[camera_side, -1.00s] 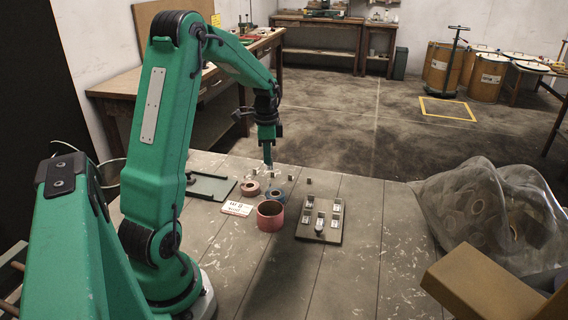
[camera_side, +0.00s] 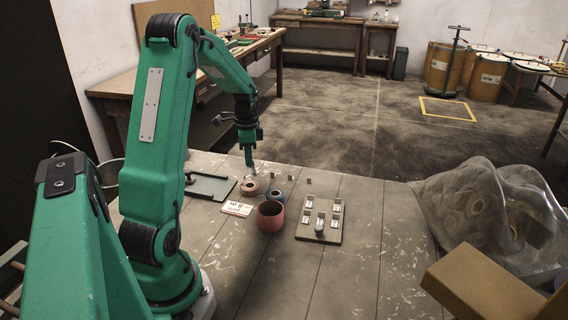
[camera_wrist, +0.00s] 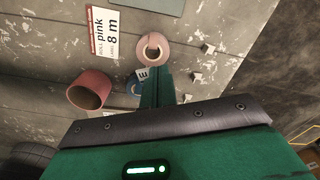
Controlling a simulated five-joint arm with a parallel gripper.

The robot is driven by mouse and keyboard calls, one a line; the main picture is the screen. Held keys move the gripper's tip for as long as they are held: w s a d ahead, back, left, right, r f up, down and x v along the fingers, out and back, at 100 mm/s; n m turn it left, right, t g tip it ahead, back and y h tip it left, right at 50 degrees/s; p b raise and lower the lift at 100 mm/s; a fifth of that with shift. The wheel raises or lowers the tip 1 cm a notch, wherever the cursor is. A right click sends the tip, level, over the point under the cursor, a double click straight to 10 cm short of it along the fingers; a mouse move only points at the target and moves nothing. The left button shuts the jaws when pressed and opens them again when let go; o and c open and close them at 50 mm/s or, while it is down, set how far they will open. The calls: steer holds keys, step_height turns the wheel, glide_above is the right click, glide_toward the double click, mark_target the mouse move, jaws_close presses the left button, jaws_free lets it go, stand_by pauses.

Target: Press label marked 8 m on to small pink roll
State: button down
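The small pink roll (camera_side: 250,187) lies flat on the bench. It also shows in the wrist view (camera_wrist: 144,51), pale pink with a dark core hole. My gripper (camera_side: 249,168) points down just above it. In the wrist view the green fingers (camera_wrist: 157,85) look close together, their tips just below the roll. A small white tag with a dark mark (camera_wrist: 143,73) shows beside the fingertips; I cannot tell whether it is held, nor read it surely. A card (camera_wrist: 105,32) reads pink, 8 m.
A blue roll (camera_side: 278,197) and a larger pink tube (camera_side: 270,216) stand close by. Several small blocks (camera_side: 292,177) stand behind. A board with pale pieces (camera_side: 319,228) is to the right.

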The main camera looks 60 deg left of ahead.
mark_target(250, 171)
steer(key=shift+f, duration=2.65)
steer(key=shift+f, duration=0.35)
steer(key=c, duration=1.3)
jaws_free()
steer(key=shift+o, duration=0.2)
steer(key=shift+r, duration=0.2)
steer(key=shift+r, duration=2.85)
